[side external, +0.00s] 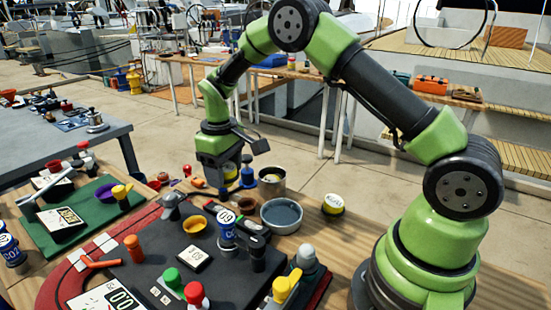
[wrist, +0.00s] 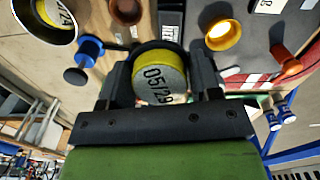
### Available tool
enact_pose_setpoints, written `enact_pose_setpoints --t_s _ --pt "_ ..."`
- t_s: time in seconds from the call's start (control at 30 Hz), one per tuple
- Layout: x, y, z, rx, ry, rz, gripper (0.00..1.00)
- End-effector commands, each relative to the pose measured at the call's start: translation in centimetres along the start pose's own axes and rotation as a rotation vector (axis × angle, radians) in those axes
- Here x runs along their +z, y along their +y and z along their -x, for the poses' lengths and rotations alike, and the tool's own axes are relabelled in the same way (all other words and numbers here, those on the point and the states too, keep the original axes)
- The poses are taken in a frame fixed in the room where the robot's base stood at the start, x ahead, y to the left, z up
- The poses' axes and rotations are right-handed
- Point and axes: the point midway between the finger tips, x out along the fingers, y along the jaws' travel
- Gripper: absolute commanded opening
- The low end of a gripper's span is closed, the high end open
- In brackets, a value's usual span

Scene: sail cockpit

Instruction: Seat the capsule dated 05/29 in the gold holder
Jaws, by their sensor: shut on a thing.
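My gripper (side external: 229,186) is shut on a round capsule with a yellow rim. In the wrist view the capsule (wrist: 158,82) sits between the fingers, its pale face reading 05/29. The side view shows only a bit of its yellow, partly hidden by the gripper. The gold holder (side external: 194,224) is a small open cup on the dark board, nearer the side camera than my gripper. It also shows in the wrist view (wrist: 222,36), right of the capsule and apart from it. Its inside looks empty.
A metal pot (side external: 272,184) stands right of my gripper; the wrist view shows another yellow-rimmed capsule in it. A grey bowl (side external: 282,216) and another capsule (side external: 332,205) are further right. A blue knob (wrist: 85,52) and a brown cup (wrist: 126,11) are close by.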

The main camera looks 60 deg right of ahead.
Motion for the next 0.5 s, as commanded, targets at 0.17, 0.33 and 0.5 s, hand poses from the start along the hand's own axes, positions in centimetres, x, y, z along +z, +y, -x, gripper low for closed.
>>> enact_pose_setpoints --t_s 0.17,0.33,0.5 --pt "-2.2 -6.0 0.1 -0.001 0.001 0.087 0.34" --pt "-2.8 -8.4 0.1 -0.002 0.0 0.116 0.34" --pt "-2.8 -8.7 -0.9 -0.003 -0.001 0.119 0.34"
